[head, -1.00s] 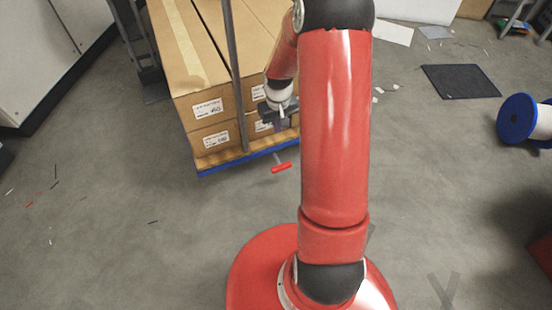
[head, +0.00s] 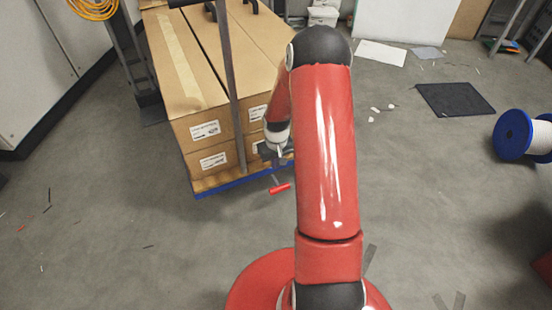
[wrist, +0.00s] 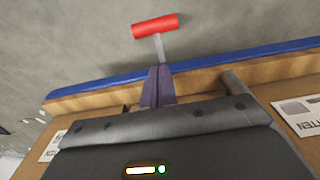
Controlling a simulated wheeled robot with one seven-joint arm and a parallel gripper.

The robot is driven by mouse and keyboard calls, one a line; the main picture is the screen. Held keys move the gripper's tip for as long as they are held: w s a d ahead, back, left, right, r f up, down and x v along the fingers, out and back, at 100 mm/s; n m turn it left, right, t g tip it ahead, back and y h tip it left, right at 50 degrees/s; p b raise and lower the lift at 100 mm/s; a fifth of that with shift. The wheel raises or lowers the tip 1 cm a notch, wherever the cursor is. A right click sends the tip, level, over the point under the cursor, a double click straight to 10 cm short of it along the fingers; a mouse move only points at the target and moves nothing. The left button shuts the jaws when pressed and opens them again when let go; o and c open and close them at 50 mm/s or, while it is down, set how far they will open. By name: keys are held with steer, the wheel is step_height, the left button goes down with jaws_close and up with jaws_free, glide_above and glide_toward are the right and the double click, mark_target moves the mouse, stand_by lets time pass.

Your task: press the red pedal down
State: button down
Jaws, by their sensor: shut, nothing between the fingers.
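The red pedal (head: 279,189) is a short red bar on a thin grey stem, sticking out from the blue front edge of a loaded cart. In the wrist view the pedal (wrist: 154,25) lies beyond my fingertips, and its stem runs back towards the cart edge. My gripper (wrist: 157,72) is shut and empty, with its fingertips over the blue edge and apart from the pedal in the picture. In the head view my gripper (head: 279,162) is just above the pedal, partly hidden by my arm. I cannot tell its exact height above the pedal.
The cart's blue edge (head: 222,188) carries stacked cardboard boxes (head: 190,85). A grey upright post (head: 229,80) stands at its front. A blue-rimmed spool (head: 514,134) and a dark mat (head: 455,99) lie at the right. The floor in front of the cart is mostly clear.

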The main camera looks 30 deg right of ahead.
mark_target(280, 188)
steer(key=f, duration=0.3)
steer(key=s+f+b, duration=0.1)
steer(key=f, duration=0.2)
steer(key=shift+s+f, duration=0.5)
steer(key=shift+f, duration=0.2)
steer(key=shift+s+f+b, duration=0.2)
steer(key=shift+f+b, duration=0.15)
steer(key=shift+s+f, duration=0.15)
steer(key=shift+f, duration=0.1)
steer(key=shift+s+f+b, duration=0.2)
steer(key=shift+f+b, duration=0.5)
steer(key=shift+s+f+b, duration=0.15)
steer(key=shift+f+b, duration=0.5)
steer(key=shift+f, duration=0.05)
step_height(280, 188, up, 5)
steer(key=p, duration=0.3)
steer(key=shift+w+a+f, duration=0.1)
steer(key=shift+w, duration=0.05)
steer(key=s+r+p, duration=0.1)
steer(key=s+r, duration=0.4)
steer(key=r, duration=0.2)
steer(key=shift+s+r, duration=0.3)
steer(key=shift+s, duration=0.1)
